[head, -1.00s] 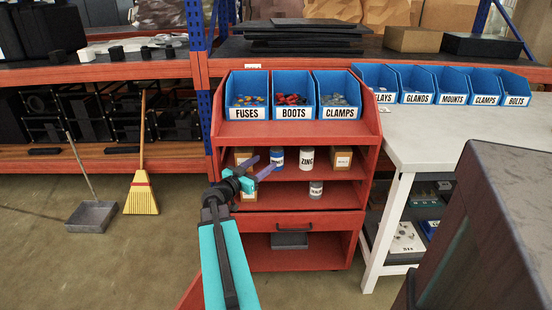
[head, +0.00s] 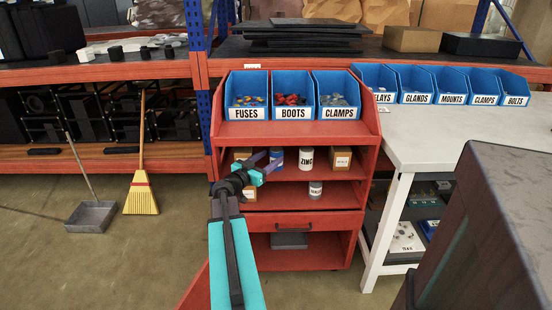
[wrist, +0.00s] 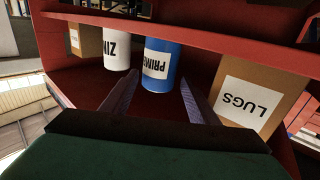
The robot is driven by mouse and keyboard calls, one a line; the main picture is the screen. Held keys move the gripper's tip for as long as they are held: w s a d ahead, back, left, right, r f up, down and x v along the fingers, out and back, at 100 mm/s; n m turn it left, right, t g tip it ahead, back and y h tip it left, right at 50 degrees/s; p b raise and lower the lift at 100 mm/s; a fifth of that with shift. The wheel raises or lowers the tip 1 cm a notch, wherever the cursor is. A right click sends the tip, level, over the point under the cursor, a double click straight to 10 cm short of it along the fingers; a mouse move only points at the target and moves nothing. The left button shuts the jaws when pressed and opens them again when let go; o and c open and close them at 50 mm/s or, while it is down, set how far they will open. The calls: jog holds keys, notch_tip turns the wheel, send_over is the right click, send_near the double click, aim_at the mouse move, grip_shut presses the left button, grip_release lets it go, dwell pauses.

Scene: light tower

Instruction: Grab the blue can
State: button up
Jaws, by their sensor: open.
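The blue can (head: 277,156) with a white label stands upright on the upper shelf of the red cart (head: 290,221). In the wrist view the blue can (wrist: 162,64) appears upside down, its label partly readable, just beyond and between my finger tips. My gripper (head: 265,166) is open and empty, reaching toward the shelf from the front left. In the wrist view the two fingers of my gripper (wrist: 157,92) are spread apart, short of the can. The can's lower part is partly hidden by my gripper in the head view.
A white ZINC can (head: 307,158) stands close beside the blue can. A LUGS box (wrist: 258,103) stands on its other side. Another cardboard box (head: 341,159) is at the shelf's right. A small grey-white can (head: 315,189) is on the shelf below.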

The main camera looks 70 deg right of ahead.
jog(key=shift+x, duration=1.25)
jog(key=c, duration=1)
